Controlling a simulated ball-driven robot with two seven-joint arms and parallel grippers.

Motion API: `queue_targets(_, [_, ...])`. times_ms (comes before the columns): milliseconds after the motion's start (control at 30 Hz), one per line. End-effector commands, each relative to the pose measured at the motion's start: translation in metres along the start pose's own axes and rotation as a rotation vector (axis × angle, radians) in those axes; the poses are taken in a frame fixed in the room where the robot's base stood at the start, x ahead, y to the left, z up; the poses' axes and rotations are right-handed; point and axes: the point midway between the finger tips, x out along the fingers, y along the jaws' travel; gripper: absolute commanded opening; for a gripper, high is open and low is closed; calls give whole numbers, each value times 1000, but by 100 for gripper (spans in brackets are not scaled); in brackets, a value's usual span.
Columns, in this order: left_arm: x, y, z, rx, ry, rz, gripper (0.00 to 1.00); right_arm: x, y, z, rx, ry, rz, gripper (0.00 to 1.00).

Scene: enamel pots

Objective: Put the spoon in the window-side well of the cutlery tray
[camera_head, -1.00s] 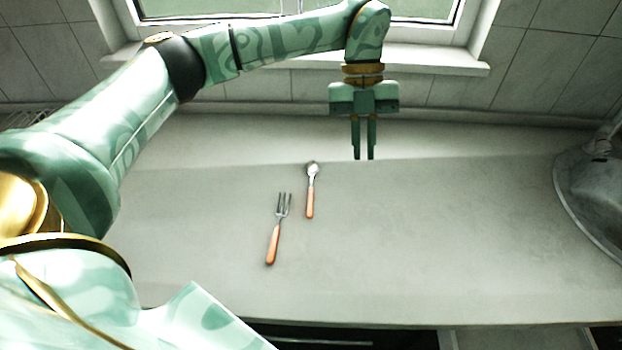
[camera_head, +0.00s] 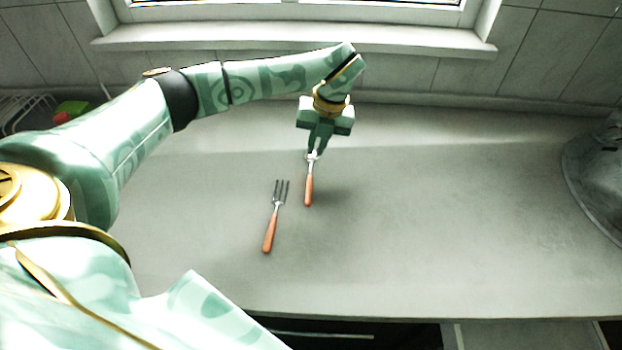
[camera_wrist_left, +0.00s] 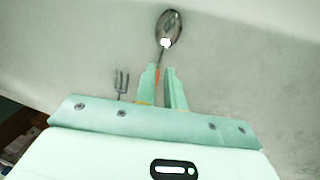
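The spoon (camera_head: 309,188), with an orange handle and metal bowl, lies on the counter with its bowl toward the window. My left gripper (camera_head: 316,149) is low over its bowl end, partly hiding it. In the left wrist view the spoon's bowl (camera_wrist_left: 170,27) shows beyond the fingertips, and its handle runs down between the fingers (camera_wrist_left: 161,72). A gap shows between the fingers, so the gripper looks open around the spoon; contact is unclear. I see no cutlery tray in these views. My right gripper is out of view.
A fork (camera_head: 270,228) with an orange handle lies left of the spoon. A wire rack (camera_head: 24,112) and a red and green object (camera_head: 69,111) stand at the far left. A grey metal object (camera_head: 598,178) is at the right edge. The counter's right-centre is clear.

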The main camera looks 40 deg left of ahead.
Motion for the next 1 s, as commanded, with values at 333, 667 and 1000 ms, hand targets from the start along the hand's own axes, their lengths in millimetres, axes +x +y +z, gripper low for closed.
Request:
queue_targets(333, [50, -2, 0, 1, 2, 1, 11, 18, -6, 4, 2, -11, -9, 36])
queue_targets(667, [51, -1, 0, 0, 0, 1, 0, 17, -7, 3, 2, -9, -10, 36])
queue_targets(1000, [49, -1, 0, 0, 0, 0, 0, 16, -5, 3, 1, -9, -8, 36])
